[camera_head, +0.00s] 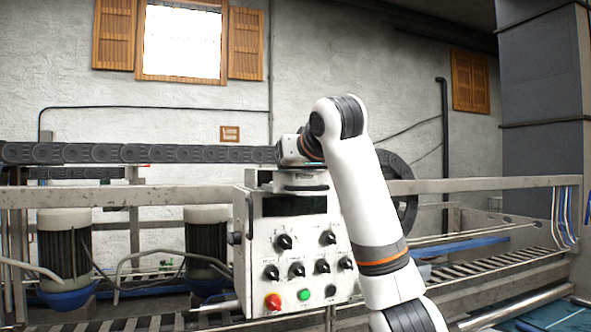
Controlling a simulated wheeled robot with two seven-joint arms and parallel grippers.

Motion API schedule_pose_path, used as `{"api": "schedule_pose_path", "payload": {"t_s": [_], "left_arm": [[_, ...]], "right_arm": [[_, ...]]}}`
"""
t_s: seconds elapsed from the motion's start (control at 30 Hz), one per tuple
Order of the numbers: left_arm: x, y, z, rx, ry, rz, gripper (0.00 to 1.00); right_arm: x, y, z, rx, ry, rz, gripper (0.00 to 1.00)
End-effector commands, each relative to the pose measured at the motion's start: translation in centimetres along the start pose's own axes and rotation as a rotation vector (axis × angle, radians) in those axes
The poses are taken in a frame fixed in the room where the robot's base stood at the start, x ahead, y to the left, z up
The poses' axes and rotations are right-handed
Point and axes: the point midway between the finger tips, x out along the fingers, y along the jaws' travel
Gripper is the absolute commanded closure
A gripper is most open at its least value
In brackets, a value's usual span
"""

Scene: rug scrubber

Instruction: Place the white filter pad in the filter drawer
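One white arm of mine, the right one, comes in from the lower right and bends over at the top. Its wrist end (298,150) is just above the grey control box (295,245). The fingers are too small and too hidden to tell whether they are open or shut, or whether they hold anything. A pale flat part (300,181) shows between the wrist and the box top; I cannot tell whether it is the filter pad, a drawer or part of the gripper. I cannot make out the white filter pad or the filter drawer for certain. My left gripper is not in view.
The box front has black knobs, a red knob (273,302), a green button (304,295) and a dark panel (294,205). A metal rail (110,196) runs behind it. Motors (63,250) stand at left. A roller conveyor (500,275) lies at right.

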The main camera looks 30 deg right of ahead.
Motion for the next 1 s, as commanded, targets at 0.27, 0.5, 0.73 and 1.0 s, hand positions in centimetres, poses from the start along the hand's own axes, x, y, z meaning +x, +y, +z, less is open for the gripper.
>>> {"api": "schedule_pose_path", "payload": {"t_s": [0.27,0.5,0.73,1.0], "left_arm": [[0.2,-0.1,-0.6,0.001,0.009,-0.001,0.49],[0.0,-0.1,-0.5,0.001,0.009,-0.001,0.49],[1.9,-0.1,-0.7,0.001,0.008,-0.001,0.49],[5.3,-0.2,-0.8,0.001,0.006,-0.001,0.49]], "right_arm": [[0.1,0.0,-0.2,0.000,0.001,0.000,0.39],[0.0,0.0,0.0,0.000,0.000,0.000,0.39],[-2.6,0.1,-0.3,0.000,-0.006,0.002,0.39],[-8.9,0.0,-0.4,0.000,-0.005,0.001,0.39]]}}
